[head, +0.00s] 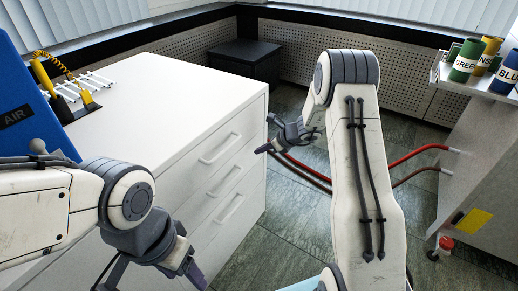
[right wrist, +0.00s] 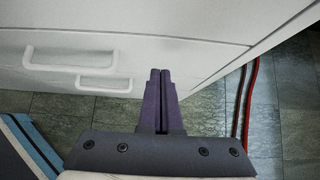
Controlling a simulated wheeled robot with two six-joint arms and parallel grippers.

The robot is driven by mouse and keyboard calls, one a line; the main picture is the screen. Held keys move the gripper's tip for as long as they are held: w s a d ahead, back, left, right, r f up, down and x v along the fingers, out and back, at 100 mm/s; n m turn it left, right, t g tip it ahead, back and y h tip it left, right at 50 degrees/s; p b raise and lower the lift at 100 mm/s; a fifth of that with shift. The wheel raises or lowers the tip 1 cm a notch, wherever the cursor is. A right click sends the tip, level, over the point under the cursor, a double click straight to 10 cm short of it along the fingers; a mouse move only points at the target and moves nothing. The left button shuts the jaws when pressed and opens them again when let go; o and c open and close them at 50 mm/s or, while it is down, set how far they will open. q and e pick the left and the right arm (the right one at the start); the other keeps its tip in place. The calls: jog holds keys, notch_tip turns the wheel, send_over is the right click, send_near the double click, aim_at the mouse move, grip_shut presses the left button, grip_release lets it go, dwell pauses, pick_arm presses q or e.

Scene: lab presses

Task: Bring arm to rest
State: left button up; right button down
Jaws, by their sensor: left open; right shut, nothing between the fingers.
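My right arm (head: 365,180) rises from the bottom of the head view and bends at the top, its gripper (head: 264,150) hanging to the left beside the white drawer cabinet (head: 150,85). In the right wrist view the two dark fingers of the right gripper (right wrist: 160,78) are pressed together with nothing between them, in front of the cabinet's drawer fronts. My left arm comes in from the left, and its gripper (head: 190,272) points down at the lower edge of the head view, in front of the cabinet. The left fingers are only partly visible.
A blue panel (head: 25,110) and a white rack (head: 85,85) with a yellow tool are at the left. Labelled cans (head: 468,60) stand on a shelf at the right. Red hoses (head: 415,152) cross the tiled floor. A dark box (head: 245,60) stands behind the cabinet.

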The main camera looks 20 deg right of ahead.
jog(key=p+v, duration=0.3)
jog(key=v, duration=0.7)
jog(key=s+a+r+n+g, duration=0.35)
jog(key=s+a+n, duration=0.3)
jog(key=a, duration=0.45)
jog(key=s+a+r+n+g, duration=0.2)
jog(key=s+a+r+n, duration=0.3)
jog(key=a+n, duration=0.4)
jog(key=s+a+r+n+g+h, duration=0.1)
jog(key=s+a+n+h, duration=0.1)
jog(key=s+n, duration=0.9)
jog(key=s+a+r+n+g+h, duration=0.1)
jog(key=s+a+n+h, duration=0.1)
jog(key=s+n, duration=0.9)
notch_tip(320, 180, up, 24)
jog(key=s+m+p, duration=0.2)
jog(key=p, duration=2.2)
jog(key=shift+s+d+h, duration=0.25)
jog(key=shift+d+h, duration=0.05)
jog(key=shift+d, duration=0.15)
jog(key=shift+t, duration=0.25)
